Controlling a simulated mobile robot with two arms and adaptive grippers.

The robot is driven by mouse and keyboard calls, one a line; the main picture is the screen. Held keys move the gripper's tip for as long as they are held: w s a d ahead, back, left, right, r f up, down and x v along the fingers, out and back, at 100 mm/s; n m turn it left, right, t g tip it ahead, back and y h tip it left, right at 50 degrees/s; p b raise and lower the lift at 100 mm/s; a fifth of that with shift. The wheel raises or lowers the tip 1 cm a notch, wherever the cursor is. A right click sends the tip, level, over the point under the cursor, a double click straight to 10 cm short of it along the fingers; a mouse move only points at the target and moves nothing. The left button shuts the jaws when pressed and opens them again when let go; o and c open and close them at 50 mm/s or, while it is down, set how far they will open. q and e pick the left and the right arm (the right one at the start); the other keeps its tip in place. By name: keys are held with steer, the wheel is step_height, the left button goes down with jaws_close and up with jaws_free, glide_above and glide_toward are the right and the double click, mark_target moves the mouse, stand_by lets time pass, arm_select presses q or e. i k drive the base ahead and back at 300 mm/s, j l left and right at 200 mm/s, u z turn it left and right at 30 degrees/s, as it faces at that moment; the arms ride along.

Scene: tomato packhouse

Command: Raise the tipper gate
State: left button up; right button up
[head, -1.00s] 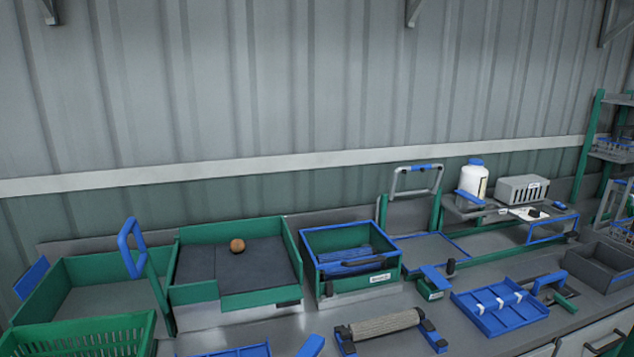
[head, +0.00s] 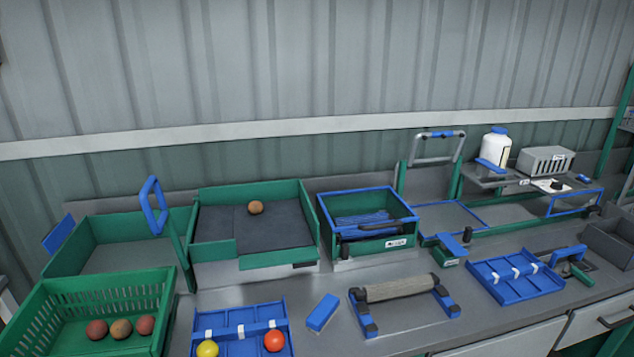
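No part is plainly marked as the tipper gate. A blue loop handle (head: 153,205) on a green lever (head: 178,255) stands at that tray's left side. Further right, a grey handle with a blue grip (head: 441,134) stands above a grey panel (head: 428,181) between two green posts; whether this panel is the gate, I cannot tell. Neither of my grippers is in view.
A green crate (head: 113,283) with several balls stands front left. A blue tray (head: 238,318) holds a yellow and a red ball. A blue block (head: 322,312), a roller (head: 400,289) and another blue tray (head: 515,276) lie along the bench front. A blue-rimmed green box (head: 366,240) stands mid-bench.

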mark_target(302, 256)
steer(key=l, duration=0.7)
steer(key=k+l, duration=0.1)
steer(key=l, duration=0.6)
steer(key=l+u, duration=0.1)
steer(key=l, duration=0.6)
steer(key=k, duration=0.05)
